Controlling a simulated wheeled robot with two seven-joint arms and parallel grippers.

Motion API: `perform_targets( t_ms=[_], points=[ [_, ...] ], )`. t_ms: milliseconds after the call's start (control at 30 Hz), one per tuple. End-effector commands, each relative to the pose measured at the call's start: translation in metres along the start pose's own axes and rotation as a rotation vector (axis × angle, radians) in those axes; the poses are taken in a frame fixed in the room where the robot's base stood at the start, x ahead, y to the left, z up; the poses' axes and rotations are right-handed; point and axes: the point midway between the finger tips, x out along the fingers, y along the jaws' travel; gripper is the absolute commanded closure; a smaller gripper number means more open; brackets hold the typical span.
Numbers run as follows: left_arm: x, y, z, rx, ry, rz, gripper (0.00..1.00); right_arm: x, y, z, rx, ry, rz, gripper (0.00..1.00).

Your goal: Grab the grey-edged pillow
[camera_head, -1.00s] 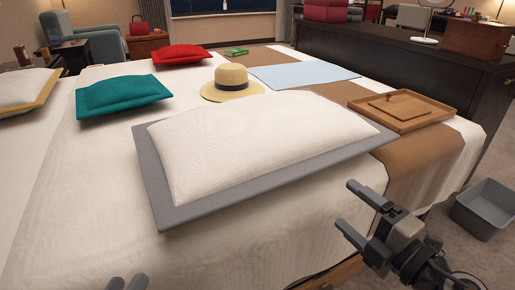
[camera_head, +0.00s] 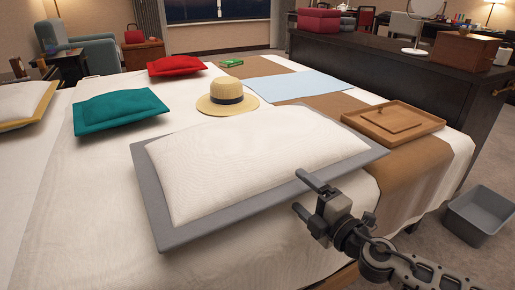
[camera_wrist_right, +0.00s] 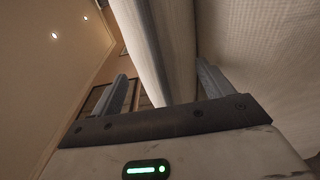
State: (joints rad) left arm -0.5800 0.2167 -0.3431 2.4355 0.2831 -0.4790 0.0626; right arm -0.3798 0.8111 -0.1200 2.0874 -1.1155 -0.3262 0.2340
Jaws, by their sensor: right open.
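The grey-edged pillow (camera_head: 250,160), white with a flat grey border, lies on the front part of the bed. My right gripper (camera_head: 300,191) is open at its front right edge, one finger above the border and one lower in front of it. In the right wrist view, the pillow's edge (camera_wrist_right: 150,50) runs into the gap between the two fingers (camera_wrist_right: 163,85). I cannot tell whether either finger touches it. My left gripper is not in the head view.
A straw hat (camera_head: 226,97), teal pillow (camera_head: 120,109) and red pillow (camera_head: 177,65) lie behind on the bed. A wooden tray (camera_head: 393,122) lies on the brown runner at right. A grey bin (camera_head: 480,213) stands on the floor. White sheet is clear in front.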

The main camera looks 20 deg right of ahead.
Motion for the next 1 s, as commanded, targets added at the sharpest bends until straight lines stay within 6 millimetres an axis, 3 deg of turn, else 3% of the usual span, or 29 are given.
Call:
perform_targets(
  t_ms=[300, 633, 900, 1000],
  points=[
    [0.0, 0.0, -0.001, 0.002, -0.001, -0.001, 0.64, 0.038, -0.001, 0.0, -0.002, 0.0, 0.001, 0.21],
    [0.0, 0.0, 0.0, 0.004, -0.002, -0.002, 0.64, 0.043, -0.002, 0.0, -0.002, 0.0, -0.001, 0.21],
    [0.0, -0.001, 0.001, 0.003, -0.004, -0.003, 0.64, 0.043, -0.003, 0.0, -0.001, 0.0, -0.001, 0.96],
    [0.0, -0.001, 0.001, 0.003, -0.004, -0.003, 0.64, 0.043, -0.003, 0.0, -0.001, 0.0, -0.001, 1.0]
  ],
)
